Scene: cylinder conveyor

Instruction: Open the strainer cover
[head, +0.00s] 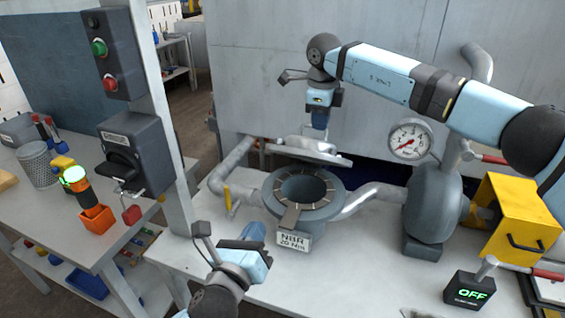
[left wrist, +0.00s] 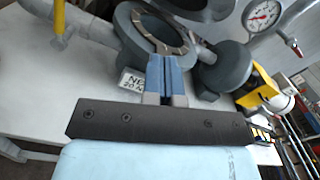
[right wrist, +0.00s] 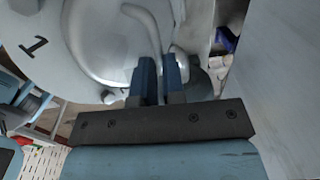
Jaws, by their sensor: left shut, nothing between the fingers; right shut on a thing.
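The strainer (head: 322,211) is a round grey body on the table. Its mouth shows open inside a dark slotted ring, also seen in the left wrist view (left wrist: 133,28). A tag reading "NBR 20 Nm" (head: 292,241) is at its front. The pale grey cover (head: 312,150) is apart from the mouth, behind it, seen nearly edge-on. My right gripper (head: 320,127) is shut on the cover's curved handle; the cover's face, marked "1", fills the right wrist view (right wrist: 85,30). My left gripper (head: 256,230) is shut and empty, in front of and left of the strainer.
Pipes (head: 235,170) run from both sides of the strainer. A gauge (head: 410,139) and pump-like grey body (head: 433,205) stand right, with a yellow box (head: 515,220) and an "OFF" switch box (head: 469,290). A post (head: 155,100) stands left. A pale wall rises behind.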

